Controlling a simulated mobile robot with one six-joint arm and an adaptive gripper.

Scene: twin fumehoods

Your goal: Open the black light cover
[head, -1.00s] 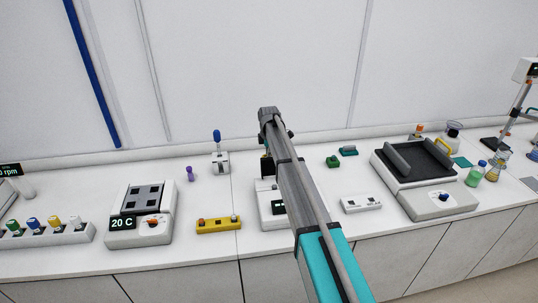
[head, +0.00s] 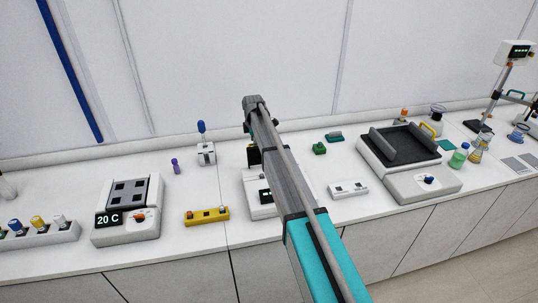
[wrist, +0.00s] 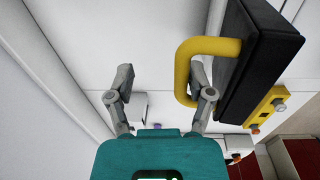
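The black light cover (wrist: 262,60) is a dark block with a yellow loop handle (wrist: 183,68), at the upper right of the wrist view. My gripper (wrist: 161,84) is open, its two grey fingers wide apart. The right finger overlaps the handle's loop; I cannot tell whether it touches. In the head view, a small black part (head: 253,156) shows beside my arm, above a white device (head: 258,203) with a dark display. My arm hides much of this device, and my gripper is not visible there.

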